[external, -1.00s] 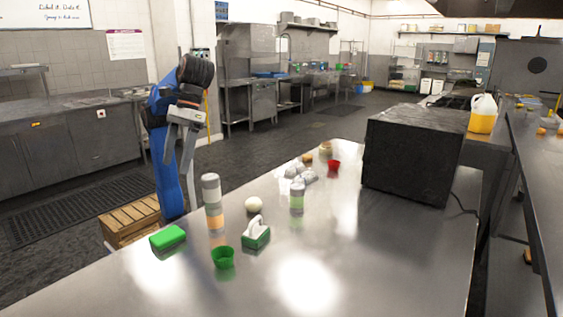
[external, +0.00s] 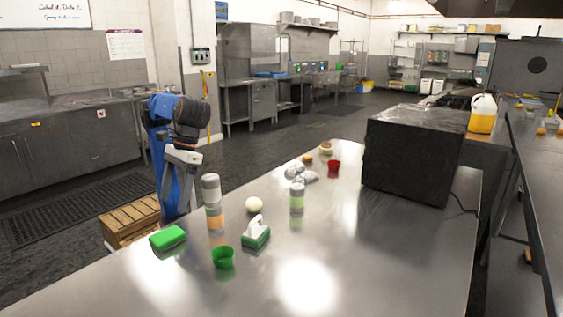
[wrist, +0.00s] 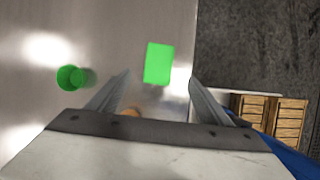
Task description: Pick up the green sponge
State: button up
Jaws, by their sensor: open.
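The green sponge (external: 168,238) is a flat bright green block lying on the steel table near its left edge. My gripper (wrist: 158,82) is open and empty, with both fingers spread. In the external view my gripper (external: 182,180) hangs at the table's left edge, behind the sponge and above table level. Nothing covers the sponge.
A grey and orange bottle (external: 212,200) stands right of the sponge. A green cup (external: 223,258), a green-based brush (external: 256,232), a white ball (external: 254,205) and another bottle (external: 297,195) are farther right. A wooden crate (external: 130,219) is on the floor at left. A dark box (external: 413,155) stands behind.

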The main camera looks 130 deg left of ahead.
send_over(168, 233)
jog(key=a, duration=0.2)
notch_tip(168, 233, down, 5)
jog(key=shift+f, duration=0.1)
jog(key=shift+x, duration=2.6)
jog(key=shift+w+a+f, duration=0.1)
jog(key=shift+a+f, duration=0.05)
jog(key=shift+f, duration=0.15)
jog(key=shift+c, duration=0.6)
jog(key=c, duration=1)
